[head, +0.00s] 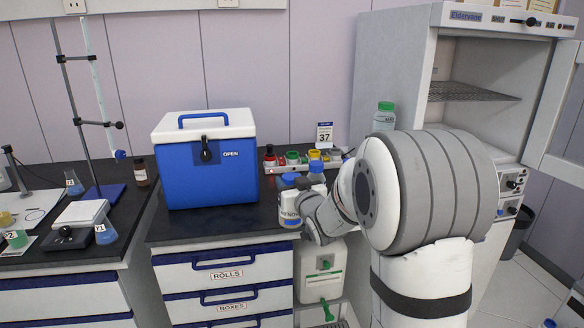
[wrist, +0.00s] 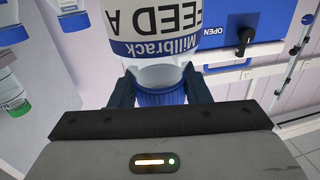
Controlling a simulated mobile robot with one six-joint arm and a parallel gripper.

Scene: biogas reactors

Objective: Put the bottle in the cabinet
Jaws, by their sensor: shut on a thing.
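The bottle is white with a blue cap and a label reading "Millbrack FEED A". It fills the top of the wrist view (wrist: 160,22), upside down in that picture. My gripper (wrist: 160,88) is shut around its blue cap and neck. In the head view the bottle (head: 289,208) is at the counter's front edge, partly hidden by my gripper (head: 304,190); I cannot tell whether it touches the counter. The cabinet (head: 398,60) stands at the right, door (head: 566,95) swung open, with a wire shelf (head: 470,92) inside. My arm hides its lower part.
A blue cooler box (head: 207,175) stands on the dark counter (head: 175,229), left of the bottle. A green-capped bottle (head: 385,115) is beside the cabinet. A white jerrycan (head: 319,270) sits below.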

